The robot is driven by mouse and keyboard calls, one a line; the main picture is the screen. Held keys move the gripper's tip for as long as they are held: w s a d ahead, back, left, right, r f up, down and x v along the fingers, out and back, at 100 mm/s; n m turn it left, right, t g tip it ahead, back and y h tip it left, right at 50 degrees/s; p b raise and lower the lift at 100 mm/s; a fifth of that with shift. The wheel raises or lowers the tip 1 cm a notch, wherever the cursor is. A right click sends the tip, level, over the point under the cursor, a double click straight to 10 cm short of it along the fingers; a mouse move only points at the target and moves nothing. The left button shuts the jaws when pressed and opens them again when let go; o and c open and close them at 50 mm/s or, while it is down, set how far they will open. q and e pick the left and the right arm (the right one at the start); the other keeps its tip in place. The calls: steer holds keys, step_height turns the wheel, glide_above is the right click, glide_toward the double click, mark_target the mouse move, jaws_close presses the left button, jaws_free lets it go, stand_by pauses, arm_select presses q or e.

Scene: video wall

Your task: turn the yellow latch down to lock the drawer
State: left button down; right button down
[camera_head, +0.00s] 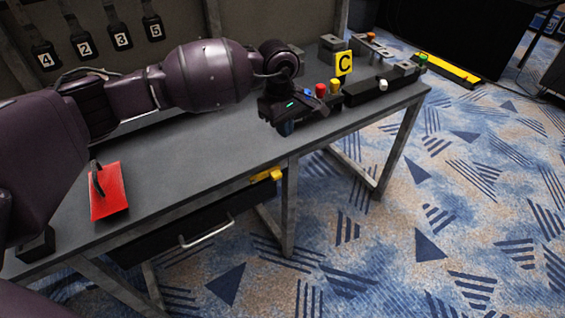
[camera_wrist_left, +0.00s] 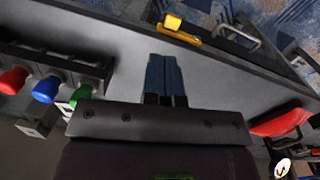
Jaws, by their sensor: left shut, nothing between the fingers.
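The yellow latch (camera_head: 266,175) sits on the front of the table beside the drawer (camera_head: 170,233), lying roughly sideways under the tabletop edge. It also shows at the top of the left wrist view (camera_wrist_left: 178,28). The drawer has a metal handle (camera_head: 207,232) and looks pushed in. My left gripper (camera_head: 287,128) is shut and empty, above the tabletop and behind the latch, apart from it. Its blue fingertips (camera_wrist_left: 165,72) point toward the table's front edge in the left wrist view. My right gripper is not in view.
A row of coloured buttons (camera_head: 320,90) and a yellow "C" sign (camera_head: 344,63) stand just right of my left gripper. A red plate with a dark handle (camera_head: 110,192) lies on the left of the table (camera_head: 200,160). The floor in front is clear.

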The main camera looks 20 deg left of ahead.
mark_target(277, 175)
arm_select(q)
steer(key=shift+s+a+m+g+y, duration=0.3)
steer(key=shift+s+a+m+y, duration=0.3)
steer(key=shift+a+m, duration=0.2)
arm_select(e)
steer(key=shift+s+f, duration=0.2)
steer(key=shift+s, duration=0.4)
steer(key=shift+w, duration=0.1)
